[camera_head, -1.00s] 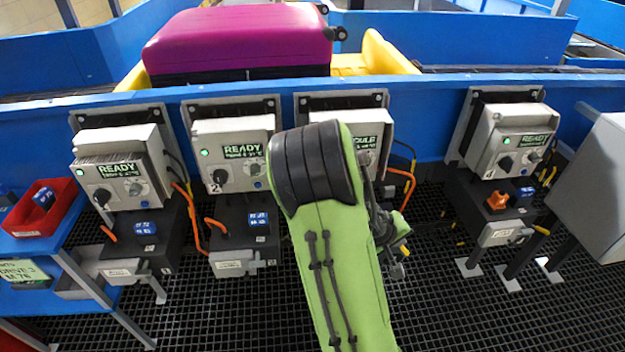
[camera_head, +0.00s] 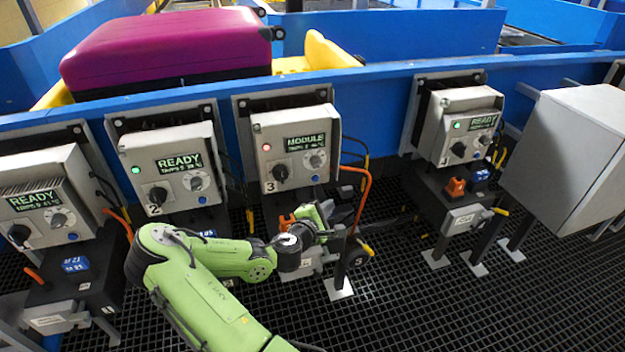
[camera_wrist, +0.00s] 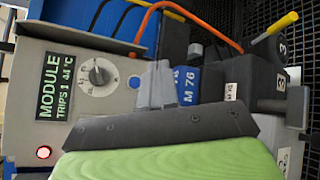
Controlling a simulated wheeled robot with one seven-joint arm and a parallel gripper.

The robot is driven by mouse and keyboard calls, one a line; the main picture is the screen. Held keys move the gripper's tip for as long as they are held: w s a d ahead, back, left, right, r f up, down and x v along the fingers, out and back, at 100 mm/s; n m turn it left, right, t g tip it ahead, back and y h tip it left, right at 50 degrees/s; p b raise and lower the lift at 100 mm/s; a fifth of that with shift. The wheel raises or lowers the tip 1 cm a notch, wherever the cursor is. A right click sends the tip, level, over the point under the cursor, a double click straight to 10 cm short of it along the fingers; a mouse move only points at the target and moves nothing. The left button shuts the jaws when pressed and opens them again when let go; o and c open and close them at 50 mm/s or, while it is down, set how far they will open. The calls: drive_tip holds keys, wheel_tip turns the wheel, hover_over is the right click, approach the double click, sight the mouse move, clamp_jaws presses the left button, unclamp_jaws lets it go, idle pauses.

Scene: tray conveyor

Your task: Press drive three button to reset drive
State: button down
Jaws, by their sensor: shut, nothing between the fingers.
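The drive three box (camera_head: 293,150) is grey, marked 3, with a display reading MODULE, a lit red lamp (camera_head: 266,147) and a black switch. In the wrist view the box (camera_wrist: 75,100) appears turned on its side, with the red lamp (camera_wrist: 43,152) at lower left. Its small blue button (camera_wrist: 134,82) is below the grey dial (camera_wrist: 100,73). My gripper (camera_wrist: 157,68) is shut and empty, its fingertips close to the blue button in the picture; I cannot tell if they touch. In the head view my gripper (camera_head: 320,212) is low in front of this box.
Boxes two (camera_head: 170,165) and four (camera_head: 465,125) show READY with green lamps. A blue M 76 module (camera_wrist: 188,88) sits beside my fingers. An orange cable (camera_head: 362,195) hangs at right. A large grey cabinet (camera_head: 560,145) stands further right.

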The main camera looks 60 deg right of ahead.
drive_tip(key=w+d+p, duration=0.1)
drive_tip(key=w+d, duration=0.4)
drive_tip(key=d, duration=0.1)
drive_tip(key=shift+w+p, duration=0.4)
idle(1.7)
drive_tip(key=shift+w+d, duration=0.3)
drive_tip(key=shift+w+d, duration=0.25)
drive_tip(key=shift+w, duration=0.05)
idle(0.9)
drive_tip(key=shift+s+a, duration=0.55)
drive_tip(key=shift+a, duration=0.05)
drive_tip(key=shift+s+a, duration=1.75)
